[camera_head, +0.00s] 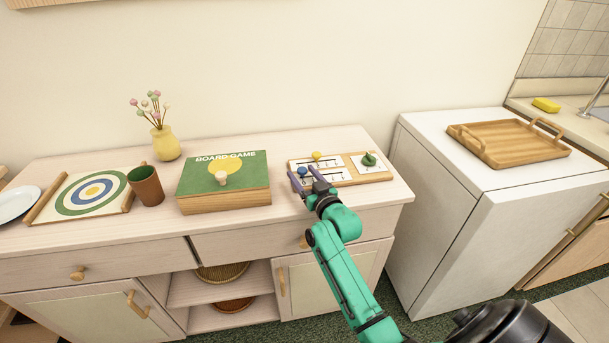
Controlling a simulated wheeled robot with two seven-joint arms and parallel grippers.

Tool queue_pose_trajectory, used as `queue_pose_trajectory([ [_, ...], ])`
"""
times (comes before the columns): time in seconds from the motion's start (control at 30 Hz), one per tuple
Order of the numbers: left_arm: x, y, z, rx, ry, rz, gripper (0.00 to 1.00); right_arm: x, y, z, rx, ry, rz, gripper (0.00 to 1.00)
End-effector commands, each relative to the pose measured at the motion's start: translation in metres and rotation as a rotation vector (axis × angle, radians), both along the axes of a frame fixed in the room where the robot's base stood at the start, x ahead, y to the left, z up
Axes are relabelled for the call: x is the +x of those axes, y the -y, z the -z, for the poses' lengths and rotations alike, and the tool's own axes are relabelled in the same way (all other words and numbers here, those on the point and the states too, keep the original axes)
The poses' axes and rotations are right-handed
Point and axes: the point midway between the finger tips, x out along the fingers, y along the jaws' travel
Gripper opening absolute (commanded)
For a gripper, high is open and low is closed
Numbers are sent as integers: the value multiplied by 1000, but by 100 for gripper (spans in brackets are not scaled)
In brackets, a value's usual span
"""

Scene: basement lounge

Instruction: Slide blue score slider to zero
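The score board (346,178) lies at the right end of the light wood cabinet top. It has white scale panels. The blue slider knob (303,171) is on the nearer scale, towards its left end. A yellow knob (317,156) sits on the farther scale. My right gripper (302,171) reaches in from the front, its dark purple fingers apart on either side of the blue knob. I see a gap around the knob; contact is too small to tell. The fingers hide part of the near scale. My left gripper is not in view.
A green board game box (223,201) with a pale knob stands left of the score board. A brown cup (146,185), target mat (67,208) and yellow vase (165,143) are farther left. A green piece (369,160) sits on the board's right. A wooden tray (508,158) lies on the white appliance.

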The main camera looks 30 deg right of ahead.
Motion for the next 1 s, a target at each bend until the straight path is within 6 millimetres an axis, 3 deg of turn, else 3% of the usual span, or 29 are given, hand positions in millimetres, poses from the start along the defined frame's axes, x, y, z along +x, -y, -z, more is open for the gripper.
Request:
queue_pose_trajectory([
  [0.17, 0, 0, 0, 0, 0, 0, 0, -4, 1, 1, -1, -1, 1, 69],
  [0.27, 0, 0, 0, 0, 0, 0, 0, -17, 0, 2, -1, -3, 1, 69],
  [0.7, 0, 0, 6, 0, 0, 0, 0, -130, -10, 2, -1, -3, 0, 69],
  [0.83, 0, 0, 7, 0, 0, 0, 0, -143, -12, 1, 0, -2, -1, 69],
  [1.0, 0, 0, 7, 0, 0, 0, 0, -145, -12, -1, 0, 1, -1, 69],
])
